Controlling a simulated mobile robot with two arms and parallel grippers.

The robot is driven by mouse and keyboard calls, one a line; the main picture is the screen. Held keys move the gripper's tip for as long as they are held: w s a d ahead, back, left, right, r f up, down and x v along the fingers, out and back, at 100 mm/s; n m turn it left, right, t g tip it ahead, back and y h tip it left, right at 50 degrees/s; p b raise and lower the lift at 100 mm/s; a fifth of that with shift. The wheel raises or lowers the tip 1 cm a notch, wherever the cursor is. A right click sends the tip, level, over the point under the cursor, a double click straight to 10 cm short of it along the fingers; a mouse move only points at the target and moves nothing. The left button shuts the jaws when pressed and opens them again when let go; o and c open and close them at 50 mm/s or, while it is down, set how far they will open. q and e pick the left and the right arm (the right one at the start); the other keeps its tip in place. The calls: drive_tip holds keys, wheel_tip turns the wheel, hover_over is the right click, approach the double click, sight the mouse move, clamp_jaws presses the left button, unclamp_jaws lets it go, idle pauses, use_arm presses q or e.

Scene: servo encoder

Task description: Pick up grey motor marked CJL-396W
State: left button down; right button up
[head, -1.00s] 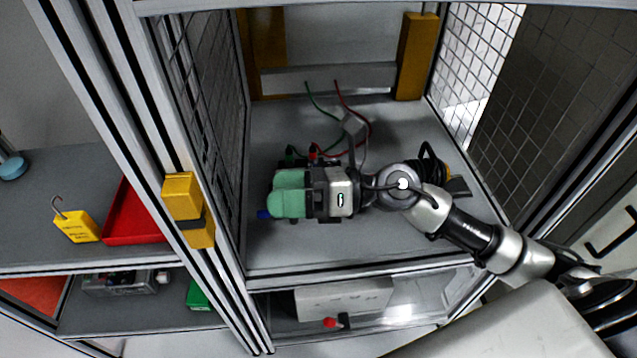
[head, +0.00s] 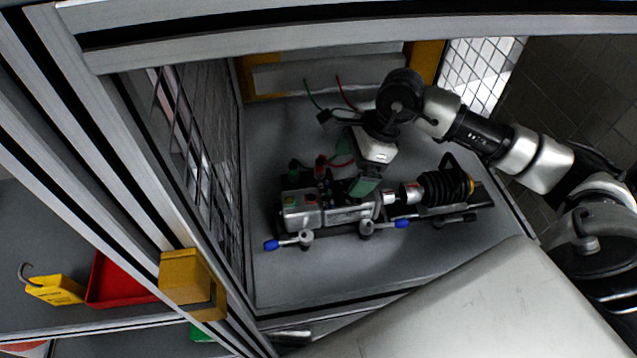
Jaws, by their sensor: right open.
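A grey motor-like body (head: 302,213) lies in the assembly on the cabinet floor, with red and green spots on its top. No marking is readable on it. My right gripper (head: 356,170) reaches down from the upper right above the assembly. Its green fingers are open, one low over the right part of the grey body. They hold nothing that I can see, though the gripper hides part of the assembly behind it. I cannot tell whether the near finger touches the body. My left gripper is not in view.
A black ribbed part (head: 443,188) sits right of the grey body. Blue-tipped clamps (head: 290,242) stand along its front. Red and green wires run behind. Mesh walls and a yellow block (head: 190,283) bound the cabinet.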

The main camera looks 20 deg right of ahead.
sight(333, 193)
drive_tip(key=shift+w+d+f, duration=0.1)
drive_tip(key=shift+w+f, duration=0.05)
drive_tip(key=shift+w, duration=0.2)
drive_tip(key=x, duration=0.4)
drive_tip(key=shift+s+f, duration=0.15)
drive_tip(key=shift+f, duration=0.05)
drive_tip(key=shift+x, duration=3)
drive_tip(key=shift+d, duration=0.15)
drive_tip(key=c, duration=1.8)
drive_tip(key=shift+w+r, duration=0.15)
drive_tip(key=shift+w, duration=0.1)
drive_tip(key=shift+c, duration=0.2)
